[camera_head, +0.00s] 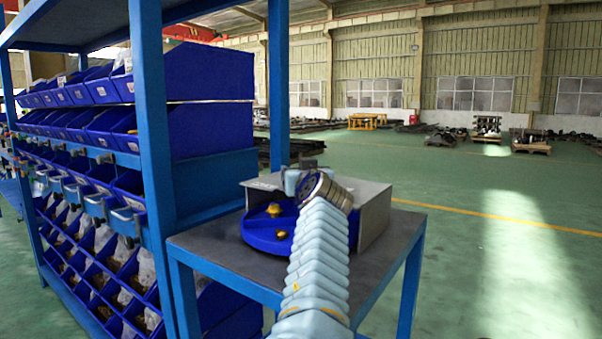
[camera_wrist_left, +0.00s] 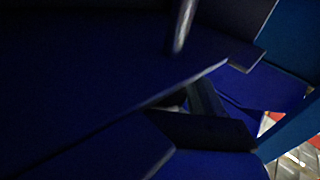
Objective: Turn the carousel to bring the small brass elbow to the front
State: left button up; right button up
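The carousel is a round blue tray (camera_head: 256,236) on a grey table (camera_head: 222,245), partly under a grey box-like cover (camera_head: 374,206). Two small brass pieces show on its exposed front-left part: one (camera_head: 275,209) farther back, one (camera_head: 281,234) nearer the front. They are too small to tell which is an elbow. My right arm reaches up across the tray and hides its right part. My right gripper (camera_head: 296,177) is at the cover's top, seen from behind; its fingers cannot be made out. My left gripper cannot be made out in either view.
A blue rack (camera_head: 157,150) with several blue bins (camera_head: 210,72) stands close on the left. Open green floor (camera_head: 480,210) lies to the right of the table.

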pick_arm(q)
jog(key=s+b, duration=0.2)
jog(key=s, duration=0.1)
jog(key=s+d+b, duration=0.1)
jog(key=s, duration=0.1)
jog(key=shift+f, duration=0.3)
jog(key=s+b, duration=0.1)
jog(key=s, duration=0.1)
jog(key=s+b, duration=0.1)
jog(key=s, duration=0.2)
jog(key=s+d+b, duration=0.1)
jog(key=s, duration=0.2)
jog(key=shift+r, duration=0.2)
jog(key=shift+s+r, duration=0.1)
jog(key=shift+s, duration=0.25)
